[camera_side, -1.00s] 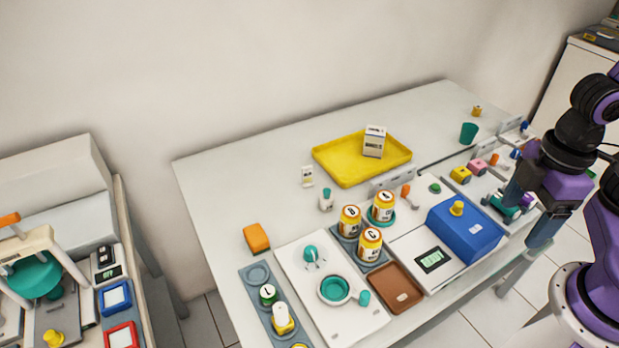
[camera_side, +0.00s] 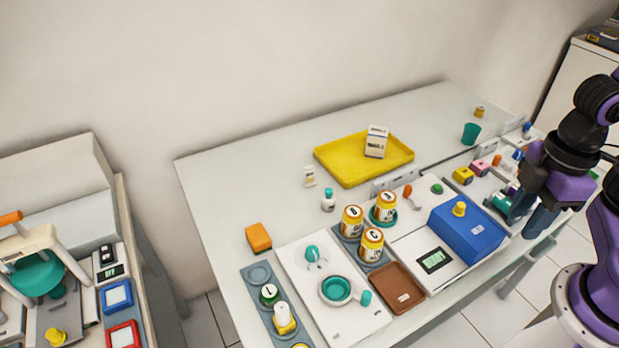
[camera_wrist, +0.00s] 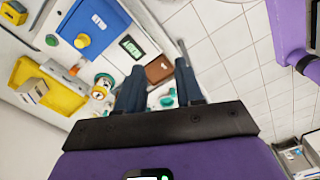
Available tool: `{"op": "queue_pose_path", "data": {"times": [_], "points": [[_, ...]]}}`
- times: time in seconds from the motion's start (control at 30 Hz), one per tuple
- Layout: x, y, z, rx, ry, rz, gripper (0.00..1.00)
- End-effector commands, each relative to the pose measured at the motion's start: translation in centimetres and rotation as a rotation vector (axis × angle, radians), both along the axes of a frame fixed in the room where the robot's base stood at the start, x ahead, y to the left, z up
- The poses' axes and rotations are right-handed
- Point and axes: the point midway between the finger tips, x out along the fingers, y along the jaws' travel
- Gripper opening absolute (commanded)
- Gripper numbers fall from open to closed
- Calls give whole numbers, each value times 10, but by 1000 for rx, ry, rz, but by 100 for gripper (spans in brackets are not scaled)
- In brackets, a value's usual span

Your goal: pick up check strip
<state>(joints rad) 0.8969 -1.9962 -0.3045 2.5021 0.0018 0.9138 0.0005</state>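My gripper (camera_side: 530,214) is at the right of the side view, beyond the blue box near the table's right end. In the wrist view its two dark fingers (camera_wrist: 160,78) stand apart with nothing between them. No strip is clearly recognisable.
The yellow tray (camera_side: 331,157) holds a white box (camera_side: 376,142). Labelled jars (camera_side: 371,244), a blue box (camera_side: 467,228), a brown tray (camera_side: 383,279) and an orange block (camera_side: 258,238) stand along the table. Small coloured items crowd the right end. The table's back left is clear.

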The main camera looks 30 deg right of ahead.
Motion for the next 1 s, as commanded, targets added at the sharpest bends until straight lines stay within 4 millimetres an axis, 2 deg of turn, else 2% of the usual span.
{"op": "queue_pose_path", "data": {"times": [0.27, 0.47, 0.77, 1.0], "points": [[1, 1, 0, -1, 3, -6, 37], [18, 19, 2, -11, 70, -167, 37], [91, 70, -3, -15, 300, -681, 37], [167, 98, -17, 8, 504, -1084, 37]]}}
